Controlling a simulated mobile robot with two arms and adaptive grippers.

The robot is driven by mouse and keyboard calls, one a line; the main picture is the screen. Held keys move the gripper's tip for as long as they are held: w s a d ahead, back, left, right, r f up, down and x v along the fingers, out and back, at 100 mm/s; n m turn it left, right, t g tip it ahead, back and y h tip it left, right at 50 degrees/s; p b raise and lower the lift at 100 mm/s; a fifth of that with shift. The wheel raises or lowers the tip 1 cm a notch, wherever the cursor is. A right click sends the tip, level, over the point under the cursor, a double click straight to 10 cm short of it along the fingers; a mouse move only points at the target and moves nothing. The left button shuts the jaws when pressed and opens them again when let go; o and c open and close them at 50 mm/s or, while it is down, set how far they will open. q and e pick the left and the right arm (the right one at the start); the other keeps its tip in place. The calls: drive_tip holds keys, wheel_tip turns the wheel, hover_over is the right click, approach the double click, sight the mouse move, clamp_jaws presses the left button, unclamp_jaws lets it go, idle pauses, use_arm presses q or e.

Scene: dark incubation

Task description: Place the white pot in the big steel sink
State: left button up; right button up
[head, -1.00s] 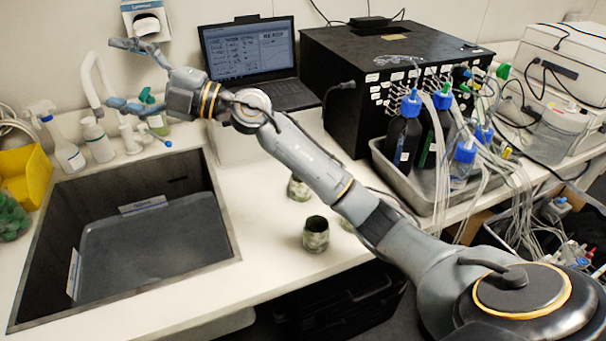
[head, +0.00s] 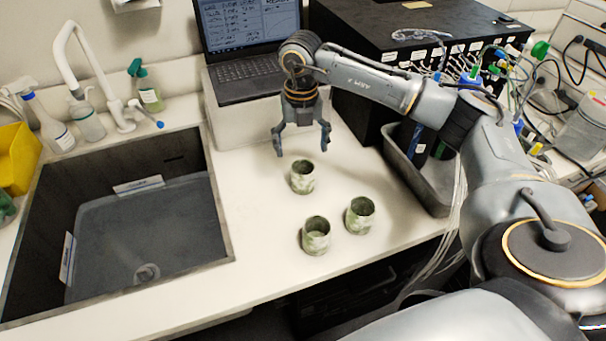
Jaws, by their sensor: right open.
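Three small, similar cups or pots, mottled white and green, stand upright on the white counter: a back one (head: 302,178), a right one (head: 360,215) and a front one (head: 316,236). None is plain white, so I cannot tell which is the white pot. The big steel sink (head: 218,215) is sunk into the counter at the left and holds no pot. My right gripper (head: 302,150) points down, open and empty, just behind and above the back pot, apparently not touching it. My left gripper is out of view.
A laptop (head: 247,70) stands behind my right gripper. A black box (head: 400,50) and a metal tray (head: 432,190) with bottles and tubing stand to the right. A white faucet (head: 68,60) and spray bottles line the sink's back edge. Counter between sink and pots is clear.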

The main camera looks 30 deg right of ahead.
sight(303, 171)
wheel_tip(303, 171, down, 5)
drive_tip(key=shift+d+r+p, duration=0.1)
drive_tip(key=shift+d+p, duration=0.05)
drive_tip(key=shift+p, duration=0.5)
wheel_tip(303, 171, down, 5)
drive_tip(key=shift+w+d+r+p, duration=0.1)
drive_tip(key=shift+d+r+p, duration=0.05)
drive_tip(key=shift+p, duration=0.8)
drive_tip(key=shift+r, duration=0.1)
drive_tip(key=c, duration=1.4)
